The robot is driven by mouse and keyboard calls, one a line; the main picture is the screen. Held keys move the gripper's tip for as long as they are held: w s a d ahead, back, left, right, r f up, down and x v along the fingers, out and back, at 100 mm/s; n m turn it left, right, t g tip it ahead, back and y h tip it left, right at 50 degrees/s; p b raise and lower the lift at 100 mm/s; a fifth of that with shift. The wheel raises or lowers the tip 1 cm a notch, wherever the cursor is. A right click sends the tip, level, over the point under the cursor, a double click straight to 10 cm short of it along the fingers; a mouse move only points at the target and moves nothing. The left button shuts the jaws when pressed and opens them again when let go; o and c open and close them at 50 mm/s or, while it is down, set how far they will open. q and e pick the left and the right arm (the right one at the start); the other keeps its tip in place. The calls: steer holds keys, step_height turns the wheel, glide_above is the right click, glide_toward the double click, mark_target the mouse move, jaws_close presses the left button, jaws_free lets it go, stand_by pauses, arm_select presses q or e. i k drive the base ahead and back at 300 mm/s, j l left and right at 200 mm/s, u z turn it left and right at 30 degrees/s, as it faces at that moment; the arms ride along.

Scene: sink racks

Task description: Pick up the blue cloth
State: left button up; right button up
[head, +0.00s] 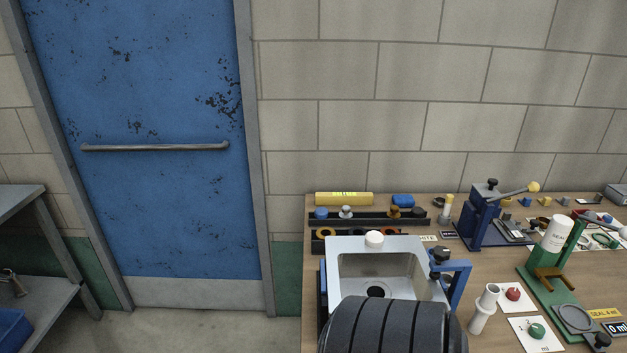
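A small blue item (403,200) lies at the back of the wooden workbench, right of a yellow roll. It may be the blue cloth, but it is too small to tell. Neither my left nor my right gripper shows in the head view.
A white-framed box (336,270) stands at the bench's front left, partly hidden by a dark ribbed shape. Black racks (370,220) with small parts sit behind it. A blue lever press (480,217) and green stand (550,290) are to the right. Floor (200,330) before the blue door (150,200) is clear.

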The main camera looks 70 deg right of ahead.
mark_target(402, 201)
steer(key=i+j, duration=0.15)
steer(key=i, duration=0.25)
steer(key=i+j, duration=0.15)
steer(key=i, duration=0.3)
steer(key=i+z, duration=0.2)
steer(key=z, duration=0.2)
steer(key=i+z, duration=0.25)
steer(key=z, duration=0.15)
steer(key=i+z, duration=0.25)
steer(key=z, duration=0.15)
steer(key=i+j+z, duration=0.15)
steer(key=z, duration=0.25)
steer(key=i, duration=0.05)
